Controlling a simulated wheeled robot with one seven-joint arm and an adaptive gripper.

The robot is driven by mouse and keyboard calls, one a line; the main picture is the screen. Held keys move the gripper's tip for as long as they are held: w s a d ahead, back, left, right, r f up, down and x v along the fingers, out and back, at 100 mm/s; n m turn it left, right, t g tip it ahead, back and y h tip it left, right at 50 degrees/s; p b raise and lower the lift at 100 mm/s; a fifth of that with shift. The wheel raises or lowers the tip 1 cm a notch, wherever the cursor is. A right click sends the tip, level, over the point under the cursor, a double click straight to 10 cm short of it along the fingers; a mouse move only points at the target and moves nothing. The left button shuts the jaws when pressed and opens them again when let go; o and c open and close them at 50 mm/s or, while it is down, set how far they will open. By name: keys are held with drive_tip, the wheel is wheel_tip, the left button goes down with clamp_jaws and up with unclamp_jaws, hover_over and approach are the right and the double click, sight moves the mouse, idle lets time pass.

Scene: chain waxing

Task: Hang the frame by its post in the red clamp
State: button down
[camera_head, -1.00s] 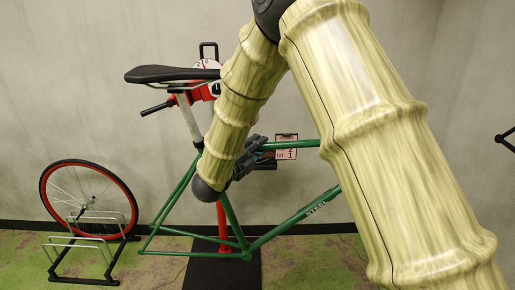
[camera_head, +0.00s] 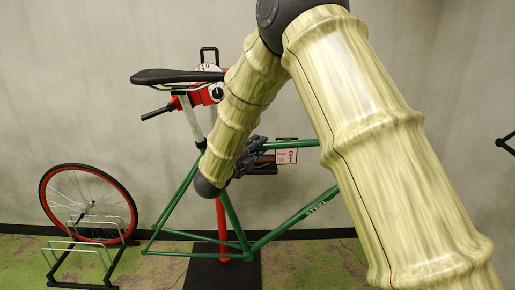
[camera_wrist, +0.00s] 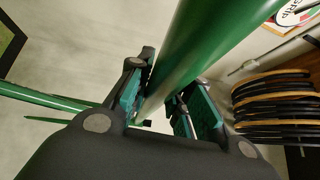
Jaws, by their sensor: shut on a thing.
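The green bicycle frame (camera_head: 288,225) hangs upright off the floor in my grip. It carries a black saddle (camera_head: 178,76) on a silver post (camera_head: 191,117). The red clamp (camera_head: 206,96) sits on top of a red stand (camera_head: 222,232), right beside the post. The post crosses its left side, but I cannot tell whether it is inside the jaws. My gripper (camera_head: 255,155) is shut on the frame's top tube. In the wrist view, the green tube (camera_wrist: 208,42) runs between the fingers of my gripper (camera_wrist: 165,105). My arm hides part of the frame and clamp.
A small sign (camera_head: 287,157) is behind the top tube. In the wrist view, several dark hoops (camera_wrist: 268,108) are at right. The floor at right is clear.

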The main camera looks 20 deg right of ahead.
drive_tip(key=w+d, duration=0.2)
drive_tip(key=w, duration=0.4)
drive_tip(key=shift+w+r+b, duration=0.25)
drive_tip(key=shift+w+b, duration=0.05)
idle(1.3)
drive_tip(key=shift+w+n, duration=0.15)
drive_tip(key=shift+n, duration=0.15)
idle(0.8)
